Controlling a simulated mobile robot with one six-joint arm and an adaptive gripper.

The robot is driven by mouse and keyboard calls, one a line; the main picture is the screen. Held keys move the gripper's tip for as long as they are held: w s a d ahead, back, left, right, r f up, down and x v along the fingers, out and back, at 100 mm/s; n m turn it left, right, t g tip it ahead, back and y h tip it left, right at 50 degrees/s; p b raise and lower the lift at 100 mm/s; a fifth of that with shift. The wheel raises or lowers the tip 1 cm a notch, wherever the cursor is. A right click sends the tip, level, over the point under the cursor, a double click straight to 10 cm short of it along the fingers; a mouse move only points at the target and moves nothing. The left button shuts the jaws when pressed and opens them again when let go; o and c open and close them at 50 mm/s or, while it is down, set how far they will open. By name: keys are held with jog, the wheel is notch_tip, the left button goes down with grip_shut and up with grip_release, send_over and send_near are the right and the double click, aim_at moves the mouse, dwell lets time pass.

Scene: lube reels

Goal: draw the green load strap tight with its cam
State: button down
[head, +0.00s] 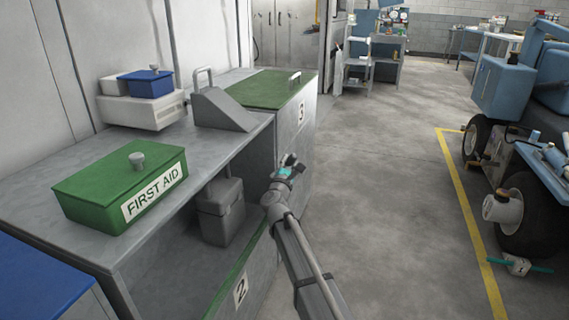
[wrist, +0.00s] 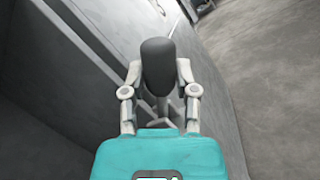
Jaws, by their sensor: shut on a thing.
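My gripper (head: 289,163) is in front of the grey cabinets in the head view, near the corner below the lid marked 3. In the wrist view my gripper (wrist: 159,84) has both fingers closed on the sides of a dark grey, rounded grip (wrist: 158,58). The grip stands up between the fingertips. I cannot tell whether it is the cam's handle or what it is joined to. No green load strap can be made out in either view.
A green first aid box (head: 120,185) stands on the grey cabinet top (head: 60,205). A grey canister (head: 220,212) sits on the open shelf below. A green lid (head: 268,89) lies behind. Open floor (head: 385,200) lies right, up to a yellow line (head: 465,205) and a blue vehicle (head: 503,85).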

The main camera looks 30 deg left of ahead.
jog(key=shift+d, duration=0.4)
jog(key=shift+c, duration=2.2)
grip_release()
jog(key=shift+f, duration=0.1)
jog(key=shift+o, duration=0.3)
jog(key=shift+s+a, duration=0.1)
jog(key=shift+a, duration=0.15)
jog(key=shift+a, duration=0.1)
